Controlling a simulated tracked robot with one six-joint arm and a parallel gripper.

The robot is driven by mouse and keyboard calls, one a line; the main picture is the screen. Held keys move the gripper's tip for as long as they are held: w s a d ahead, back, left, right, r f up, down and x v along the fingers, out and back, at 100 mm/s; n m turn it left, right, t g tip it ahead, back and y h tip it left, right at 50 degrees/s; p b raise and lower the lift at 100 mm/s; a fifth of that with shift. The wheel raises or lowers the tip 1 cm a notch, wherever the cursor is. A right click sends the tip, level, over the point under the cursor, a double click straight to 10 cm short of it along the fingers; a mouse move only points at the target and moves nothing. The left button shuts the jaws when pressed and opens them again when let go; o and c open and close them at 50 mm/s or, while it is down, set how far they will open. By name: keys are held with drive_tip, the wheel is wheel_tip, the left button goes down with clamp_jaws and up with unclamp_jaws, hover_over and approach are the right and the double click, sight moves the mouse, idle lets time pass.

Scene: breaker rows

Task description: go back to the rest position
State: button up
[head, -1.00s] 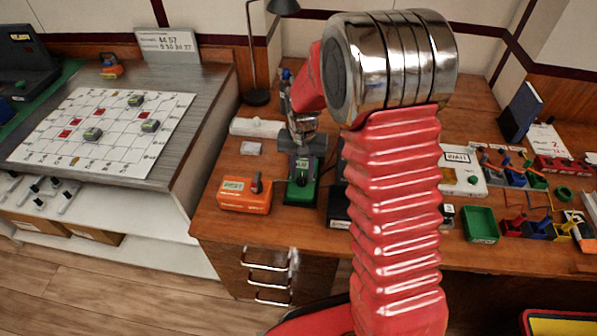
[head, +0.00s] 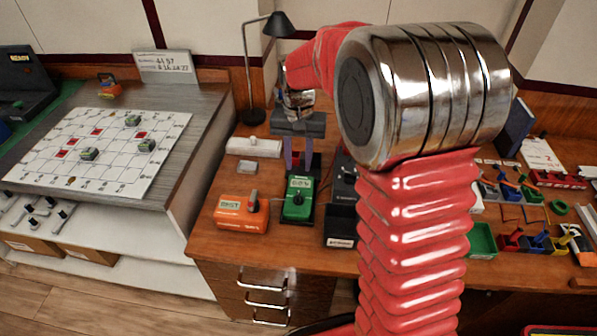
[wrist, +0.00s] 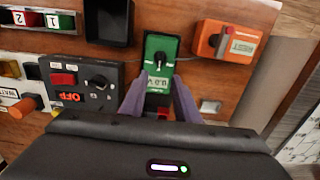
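My gripper (head: 298,166) hangs above the far end of a green device (head: 298,197) with a dial and a small display on the wooden desk. In the wrist view its two purple fingers (wrist: 157,88) are apart, with no held object visible between them. The green device (wrist: 160,60) lies beyond the fingertips in that view. My red arm with its metal elbow hides part of the desk in the head view.
An orange device (head: 240,212) stands left of the green one. A dark panel with a switch and knob (wrist: 88,82) is on its other side. A lamp (head: 255,117) rises behind. A grid board (head: 105,150) lies on the counter at left.

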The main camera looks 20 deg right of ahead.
drive_tip(key=shift+r, duration=0.6)
drive_tip(key=s+r+n+t, duration=0.2)
drive_tip(key=s+r, duration=0.3)
drive_tip(key=s, duration=0.7)
drive_tip(key=s+a+r+n+t, duration=0.1)
drive_tip(key=s+r, duration=0.4)
drive_tip(key=s, duration=0.8)
drive_tip(key=shift+s+r+n+t, duration=0.2)
drive_tip(key=shift+r+n+t, duration=0.2)
drive_tip(key=shift+n+t, duration=0.65)
drive_tip(key=shift+a+m+t, duration=0.1)
drive_tip(key=shift+m+t, duration=0.15)
